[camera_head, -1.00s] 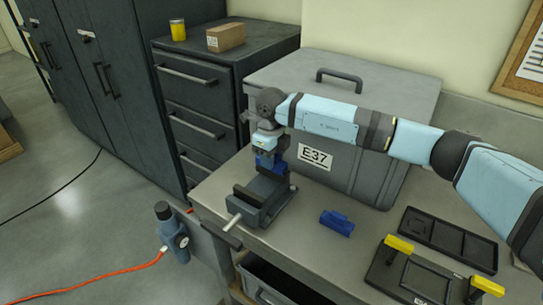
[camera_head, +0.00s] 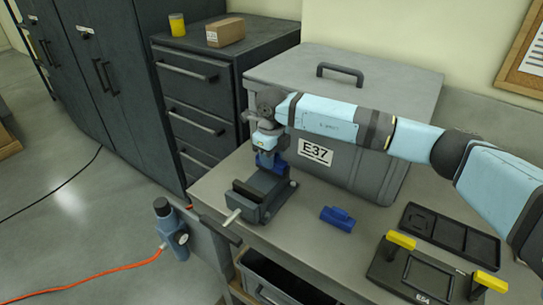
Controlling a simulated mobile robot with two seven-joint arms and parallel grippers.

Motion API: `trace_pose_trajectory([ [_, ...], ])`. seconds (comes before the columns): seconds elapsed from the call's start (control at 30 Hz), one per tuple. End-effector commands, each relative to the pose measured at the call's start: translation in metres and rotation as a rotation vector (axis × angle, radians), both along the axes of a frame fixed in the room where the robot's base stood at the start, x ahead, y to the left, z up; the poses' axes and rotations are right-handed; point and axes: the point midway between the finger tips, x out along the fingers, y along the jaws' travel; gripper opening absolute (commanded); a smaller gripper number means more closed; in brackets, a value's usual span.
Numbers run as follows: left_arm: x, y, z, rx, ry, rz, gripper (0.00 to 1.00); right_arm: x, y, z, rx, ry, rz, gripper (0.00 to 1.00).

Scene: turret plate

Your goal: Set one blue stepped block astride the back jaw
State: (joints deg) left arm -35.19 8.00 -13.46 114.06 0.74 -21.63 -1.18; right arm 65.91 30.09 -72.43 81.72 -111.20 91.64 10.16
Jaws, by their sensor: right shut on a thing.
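The grey vise (camera_head: 262,198) stands near the left corner of the bench, its handle pointing to the front left. My right gripper (camera_head: 267,155) points down over the back of the vise and is shut on a blue stepped block (camera_head: 266,161). The gripper partly hides that block and the back jaw, and I cannot tell whether the block touches the jaw. A second blue stepped block (camera_head: 338,219) lies on the bench to the right of the vise. My left gripper is not in view.
A large grey case (camera_head: 350,100) labelled E37 stands behind my right arm. A black tray (camera_head: 449,235) and a black fixture with yellow handles (camera_head: 412,277) lie at the right. A blue device (camera_head: 172,232) is at the bench's left side. The bench is clear around the loose block.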

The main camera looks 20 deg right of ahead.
Motion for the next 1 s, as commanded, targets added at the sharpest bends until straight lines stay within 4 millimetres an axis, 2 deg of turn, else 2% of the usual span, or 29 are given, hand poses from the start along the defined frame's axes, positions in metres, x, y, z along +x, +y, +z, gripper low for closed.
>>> trace_pose_trajectory([
  [0.37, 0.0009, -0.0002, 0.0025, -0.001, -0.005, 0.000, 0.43, -0.0001, 0.0001, 0.0001, 0.000, 0.000, 0.000, 0.09],
  [1.0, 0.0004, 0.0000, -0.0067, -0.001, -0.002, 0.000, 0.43, 0.0001, 0.0001, -0.0077, 0.000, 0.000, 0.000, 0.09],
])
